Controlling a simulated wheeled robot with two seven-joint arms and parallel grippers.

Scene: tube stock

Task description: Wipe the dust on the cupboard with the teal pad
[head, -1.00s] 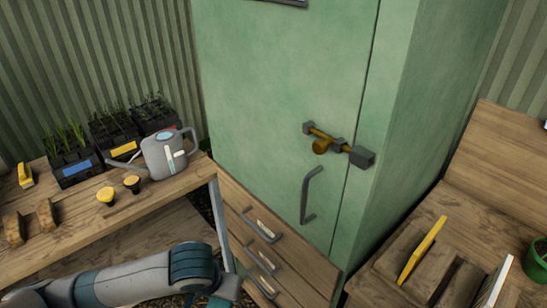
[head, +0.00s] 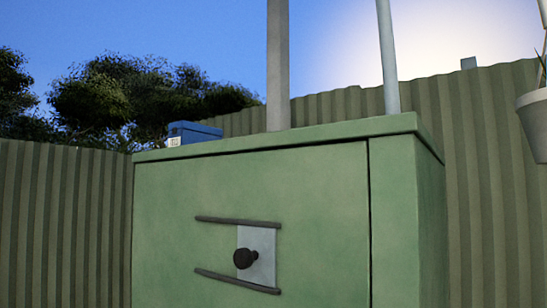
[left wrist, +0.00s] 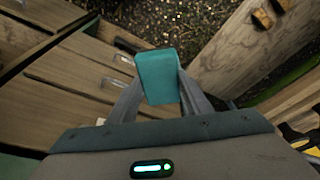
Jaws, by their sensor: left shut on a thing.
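The green cupboard (head: 300,200) fills the middle of the head view, which shows its upper part and the front edge of its top. No dust can be made out on it from here. The teal pad (left wrist: 158,75) is in the left wrist view, held between the fingers of my left gripper (left wrist: 160,90), which is shut on it. Below the pad are wooden drawer fronts (left wrist: 75,85) and gravel ground. Neither gripper shows in the head view. My right gripper is not in view.
A blue box (head: 194,133) stands on the cupboard top at the left. Two upright posts (head: 278,65) rise at the top. A dark knob (head: 245,258) sticks out of the front between two bars. A pale pot (head: 535,120) hangs at the right. Corrugated fence (head: 60,220) stands behind.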

